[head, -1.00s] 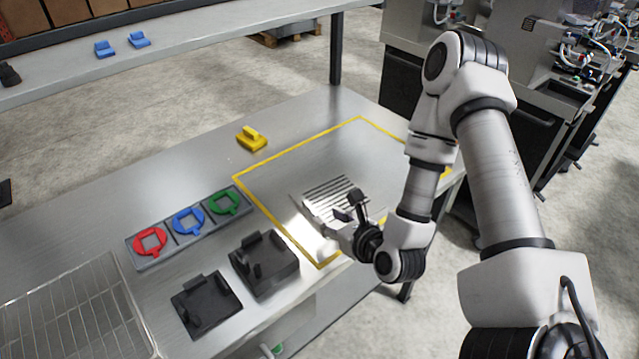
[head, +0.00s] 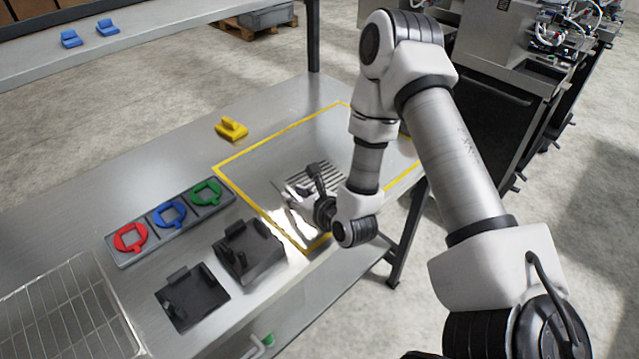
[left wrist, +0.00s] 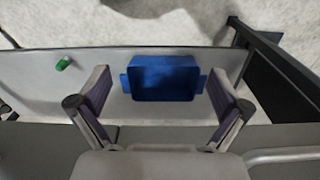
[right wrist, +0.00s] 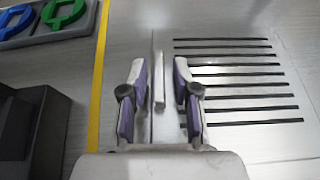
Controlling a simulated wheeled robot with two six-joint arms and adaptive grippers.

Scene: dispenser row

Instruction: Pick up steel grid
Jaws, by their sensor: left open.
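The steel grid is a flat grey plate with several dark slots (right wrist: 235,85), lying inside the yellow-outlined area of the table. It also shows in the head view (head: 331,178), partly hidden by my right gripper. My right gripper (right wrist: 159,75) is open over the plate's left part. A slim raised light bar (right wrist: 160,88) stands between its fingers, with a gap on each side. My left gripper (left wrist: 160,85) is open and empty, pointing toward a lower surface with a blue bin (left wrist: 165,78); it does not show in the head view.
Two black fixtures (head: 248,252) (head: 190,298) stand left of the yellow outline. A grey holder with red, blue and green rings (head: 170,216), a yellow block (head: 231,128) and a wire basket (head: 60,310) are also on the table. Inside the outline, the far part is clear.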

